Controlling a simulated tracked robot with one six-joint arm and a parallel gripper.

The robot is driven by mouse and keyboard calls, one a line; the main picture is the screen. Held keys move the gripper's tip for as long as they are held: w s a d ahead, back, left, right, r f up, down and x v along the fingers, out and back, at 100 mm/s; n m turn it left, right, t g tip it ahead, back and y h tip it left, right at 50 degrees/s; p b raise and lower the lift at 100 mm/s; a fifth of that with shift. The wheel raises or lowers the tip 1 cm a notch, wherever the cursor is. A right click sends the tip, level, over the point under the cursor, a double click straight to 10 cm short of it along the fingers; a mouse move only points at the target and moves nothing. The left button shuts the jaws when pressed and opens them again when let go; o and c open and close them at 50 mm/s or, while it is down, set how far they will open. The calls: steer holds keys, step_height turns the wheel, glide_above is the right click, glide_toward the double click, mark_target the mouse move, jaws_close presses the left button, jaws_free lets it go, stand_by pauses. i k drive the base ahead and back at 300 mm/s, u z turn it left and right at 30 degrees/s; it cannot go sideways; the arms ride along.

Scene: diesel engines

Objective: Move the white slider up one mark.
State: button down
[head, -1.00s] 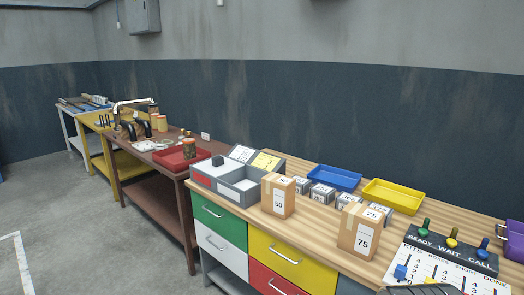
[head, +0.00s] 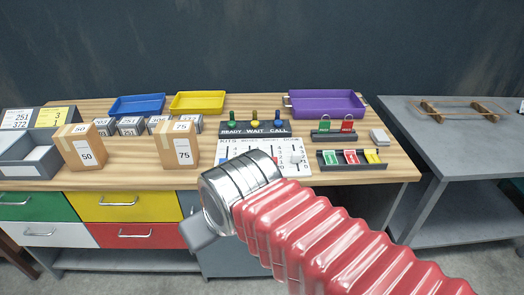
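The slider board (head: 284,145) lies on the wooden bench, a white panel with several labelled columns. The white slider (head: 296,159) is a pale knob in the rightmost column, right of my arm. Its exact mark is too small to read. My arm covers the lower left of the board and most of the other sliders. My gripper (head: 200,232) shows only as a grey part below the metal wrist, in front of the bench edge. It points away to the lower left; its fingers cannot be made out. It is apart from the white slider.
A dark panel with green, yellow and blue levers (head: 254,126) stands behind the board. A purple tray (head: 325,103) is behind right; a black rack (head: 351,161) of coloured cards is at right. Cardboard boxes (head: 180,146) stand left. A grey table (head: 445,140) is beyond the bench.

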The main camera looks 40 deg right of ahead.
mark_target(296, 156)
steer(key=z, duration=1)
